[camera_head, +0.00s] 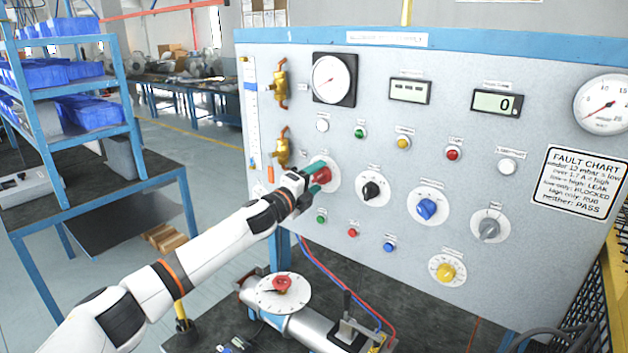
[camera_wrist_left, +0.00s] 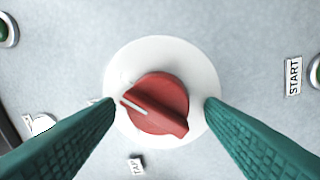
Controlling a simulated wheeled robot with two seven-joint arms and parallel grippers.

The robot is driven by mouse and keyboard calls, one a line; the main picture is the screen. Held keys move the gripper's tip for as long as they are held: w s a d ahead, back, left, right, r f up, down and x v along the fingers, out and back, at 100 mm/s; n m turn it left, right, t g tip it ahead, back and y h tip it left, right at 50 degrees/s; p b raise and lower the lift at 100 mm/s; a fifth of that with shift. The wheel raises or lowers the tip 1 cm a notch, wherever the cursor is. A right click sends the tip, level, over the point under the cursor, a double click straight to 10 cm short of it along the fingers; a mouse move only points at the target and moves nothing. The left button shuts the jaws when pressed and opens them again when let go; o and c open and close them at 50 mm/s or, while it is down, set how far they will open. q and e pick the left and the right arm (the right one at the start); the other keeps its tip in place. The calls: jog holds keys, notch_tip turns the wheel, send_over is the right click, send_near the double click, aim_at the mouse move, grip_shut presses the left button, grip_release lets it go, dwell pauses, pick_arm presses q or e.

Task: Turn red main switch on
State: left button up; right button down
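The red main switch (camera_head: 323,174) is a red knob on a white round plate at the left of the grey panel. In the left wrist view the red knob (camera_wrist_left: 158,103) sits near the middle, its raised bar and white line slanting from upper left to lower right. My left gripper (camera_head: 315,177) is at the knob, with its green fingers pointing at the panel. In the left wrist view the open fingers (camera_wrist_left: 160,108) stand on either side of the knob, with gaps between them and the red part. My right gripper is not in view.
The panel (camera_head: 400,290) also holds a black knob (camera_head: 371,190), a blue knob (camera_head: 427,209), a grey knob (camera_head: 489,229), a yellow knob (camera_head: 446,272), small buttons, gauges and brass valves (camera_head: 281,152). Below stands a cylinder with a red-knobbed dial (camera_head: 283,290). A blue shelf (camera_head: 40,190) stands left.

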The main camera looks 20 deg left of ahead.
pick_arm(q)
jog(key=shift+s+a+f, duration=0.15)
jog(key=shift+s+a, duration=0.1)
jog(key=shift+s, duration=0.3)
jog(key=r+b+v, duration=0.1)
jog(key=b+v, duration=0.2)
jog(key=v, duration=0.7)
jog(key=shift+s+f+b, duration=0.4)
jog(key=shift+f, duration=0.05)
jog(key=shift+a, duration=0.1)
